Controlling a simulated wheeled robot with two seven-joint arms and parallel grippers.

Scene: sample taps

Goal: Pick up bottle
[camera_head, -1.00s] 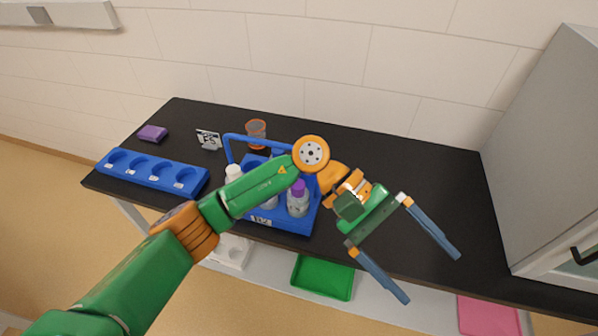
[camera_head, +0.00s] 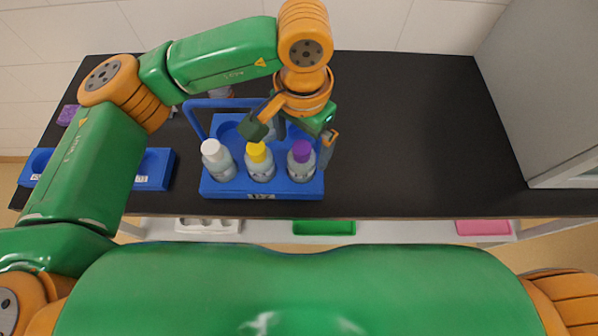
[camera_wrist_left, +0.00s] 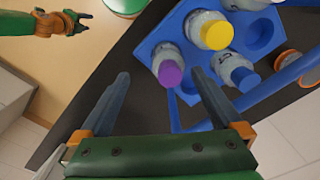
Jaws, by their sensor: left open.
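A blue carrier (camera_head: 222,188) with a raised handle stands on the black bench. Its front row holds a white-capped bottle (camera_head: 218,163), a yellow-capped bottle (camera_head: 260,165) and a purple-capped bottle (camera_head: 301,165), all upright. My left gripper (camera_head: 303,148) is open above the right side of the carrier. In the left wrist view, the purple-capped bottle (camera_wrist_left: 170,73) shows just beyond and between the spread fingers (camera_wrist_left: 163,82). A blue-capped bottle (camera_wrist_left: 238,73) sits near the right finger; my arm mostly hides it in the head view. My right gripper (camera_wrist_left: 78,22) appears small in the wrist view.
A blue rack (camera_head: 152,170) and a purple block (camera_head: 67,115) lie at the bench's left, partly behind my arm. The bench right of the carrier (camera_head: 420,140) is clear. A grey cabinet (camera_head: 545,90) stands at the right. Green (camera_head: 324,227) and pink (camera_head: 483,227) trays sit below.

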